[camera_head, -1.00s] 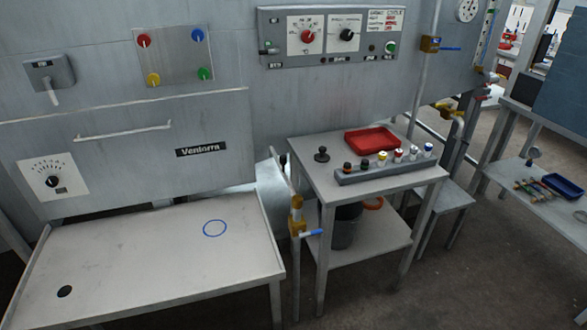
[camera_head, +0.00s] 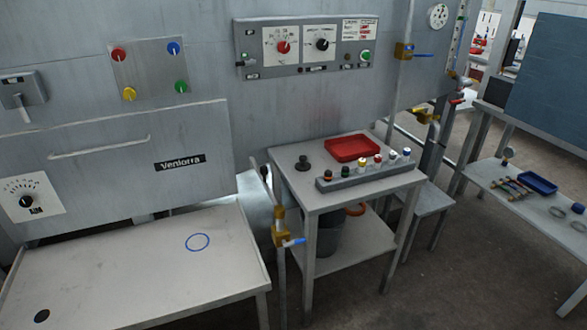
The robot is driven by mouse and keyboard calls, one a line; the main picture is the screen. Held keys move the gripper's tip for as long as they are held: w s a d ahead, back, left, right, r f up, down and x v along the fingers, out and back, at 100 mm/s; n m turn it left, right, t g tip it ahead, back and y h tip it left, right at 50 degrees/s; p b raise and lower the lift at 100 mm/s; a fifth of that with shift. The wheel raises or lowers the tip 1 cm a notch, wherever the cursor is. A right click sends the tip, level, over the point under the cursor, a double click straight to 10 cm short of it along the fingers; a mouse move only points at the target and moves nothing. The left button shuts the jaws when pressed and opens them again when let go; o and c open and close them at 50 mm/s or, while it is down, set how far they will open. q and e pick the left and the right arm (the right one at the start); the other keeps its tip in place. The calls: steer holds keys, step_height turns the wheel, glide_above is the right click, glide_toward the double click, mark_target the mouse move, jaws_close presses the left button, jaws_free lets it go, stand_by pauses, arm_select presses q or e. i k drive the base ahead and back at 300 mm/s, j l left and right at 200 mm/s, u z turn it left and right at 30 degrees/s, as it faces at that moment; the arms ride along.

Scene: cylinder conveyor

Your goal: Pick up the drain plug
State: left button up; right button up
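A small black knobbed piece, which looks like the drain plug (camera_head: 303,163), stands upright on the left back part of the small grey table (camera_head: 285,176). A dark round hole (camera_head: 42,316) shows in the grey bench top at the lower left. Neither of my grippers is in view.
A red tray (camera_head: 353,149) and a grey rack (camera_head: 345,181) with several coloured-top cylinders share the small table. A pipe with a yellow valve and blue handle (camera_head: 292,241) stands at its left. A bucket (camera_head: 329,238) sits on the lower shelf. Open floor lies at front right.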

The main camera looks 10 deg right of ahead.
mark_target(302, 166)
steer(key=i+l, duration=0.2)
steer(key=i+l+u, duration=0.15)
steer(key=l, duration=0.3)
steer(key=i+l, duration=0.25)
steer(key=l+u, duration=0.05)
steer(key=l, duration=0.05)
